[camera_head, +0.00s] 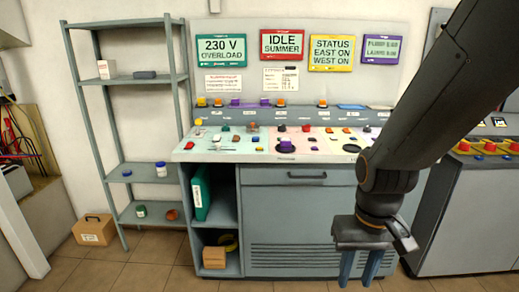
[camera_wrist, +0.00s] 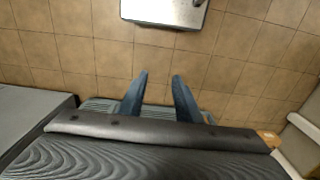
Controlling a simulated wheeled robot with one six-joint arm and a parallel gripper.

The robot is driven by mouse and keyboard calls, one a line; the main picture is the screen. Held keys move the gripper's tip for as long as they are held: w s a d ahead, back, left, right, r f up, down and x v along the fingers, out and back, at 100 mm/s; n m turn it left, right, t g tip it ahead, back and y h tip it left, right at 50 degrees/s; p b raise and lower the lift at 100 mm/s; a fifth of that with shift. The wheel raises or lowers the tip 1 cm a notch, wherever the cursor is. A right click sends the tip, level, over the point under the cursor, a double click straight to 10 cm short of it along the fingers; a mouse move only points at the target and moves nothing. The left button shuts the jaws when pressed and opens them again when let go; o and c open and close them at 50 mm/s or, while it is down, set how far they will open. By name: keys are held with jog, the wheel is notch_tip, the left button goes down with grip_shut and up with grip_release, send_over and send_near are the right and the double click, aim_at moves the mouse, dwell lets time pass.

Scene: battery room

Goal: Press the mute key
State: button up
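My gripper (camera_head: 361,268) hangs down in front of the control desk's lower cabinet, below the level of the desk top. Its two blue fingers stand apart with nothing between them; this also shows in the wrist view (camera_wrist: 157,100), over the tiled floor. The control desk (camera_head: 300,172) has a sloped panel (camera_head: 240,151) with several coloured buttons, knobs and small labels. The labels are too small to read, so I cannot tell which key is the mute key. My arm hides the right end of the panel.
Display screens (camera_head: 220,50) hang on the wall above the desk, reading "230 V OVERLOAD", "IDLE SUMMER" and "STATUS EAST ON WEST ON". A grey shelf (camera_head: 136,80) stands left. Another console (camera_head: 470,215) with red and yellow buttons stands right. A cardboard box (camera_head: 94,230) sits on the floor.

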grip_shut()
dwell(1.5)
